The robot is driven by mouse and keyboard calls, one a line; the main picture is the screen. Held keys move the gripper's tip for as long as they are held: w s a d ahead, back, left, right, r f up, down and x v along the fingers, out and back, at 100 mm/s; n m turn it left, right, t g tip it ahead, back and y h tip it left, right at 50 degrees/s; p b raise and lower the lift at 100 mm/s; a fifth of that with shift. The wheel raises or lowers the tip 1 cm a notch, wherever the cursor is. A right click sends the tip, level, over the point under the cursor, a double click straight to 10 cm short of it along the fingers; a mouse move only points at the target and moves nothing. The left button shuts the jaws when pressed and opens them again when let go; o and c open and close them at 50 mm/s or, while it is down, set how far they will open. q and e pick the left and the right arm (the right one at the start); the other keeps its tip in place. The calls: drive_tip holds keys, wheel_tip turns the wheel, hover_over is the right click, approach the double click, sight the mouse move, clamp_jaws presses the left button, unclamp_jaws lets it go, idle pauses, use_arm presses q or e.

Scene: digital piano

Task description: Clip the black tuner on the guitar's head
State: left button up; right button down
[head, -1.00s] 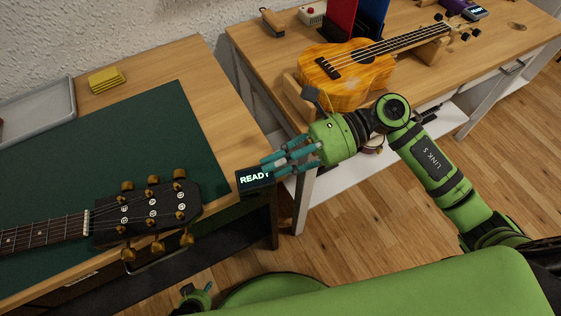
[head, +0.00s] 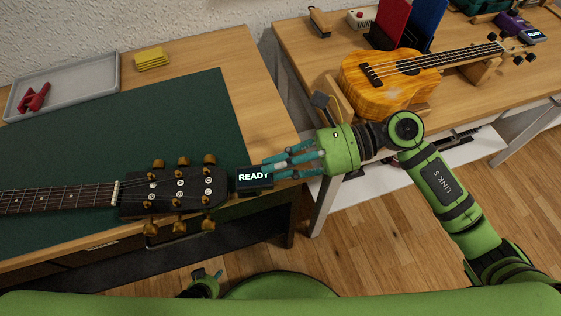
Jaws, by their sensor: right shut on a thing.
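The guitar's head (head: 133,207) is black with brass-coloured tuning pegs and points right, at the front edge of the left table. The black tuner (head: 254,188) has a lit screen reading "READY". My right gripper (head: 279,170) is shut on the tuner and holds it just right of the head's end. A narrow gap shows between tuner and head; their height difference is hard to judge. The tuner's clip is not clearly visible. My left gripper (head: 208,278) is low in the picture, mostly hidden behind my green body, and its fingers are unclear.
A green mat (head: 190,110) covers much of the left table. A grey tray (head: 90,72) with a red item and a yellow block (head: 152,58) lie at the back. A ukulele (head: 380,85) rests on a stand on the right table. A gap separates the tables.

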drive_tip(key=shift+f, duration=0.1)
idle(0.3)
drive_tip(key=shift+b, duration=0.85)
drive_tip(key=shift+d+y+b, duration=0.1)
drive_tip(key=shift+y+b, duration=0.2)
drive_tip(key=shift+b, duration=0.25)
idle(0.5)
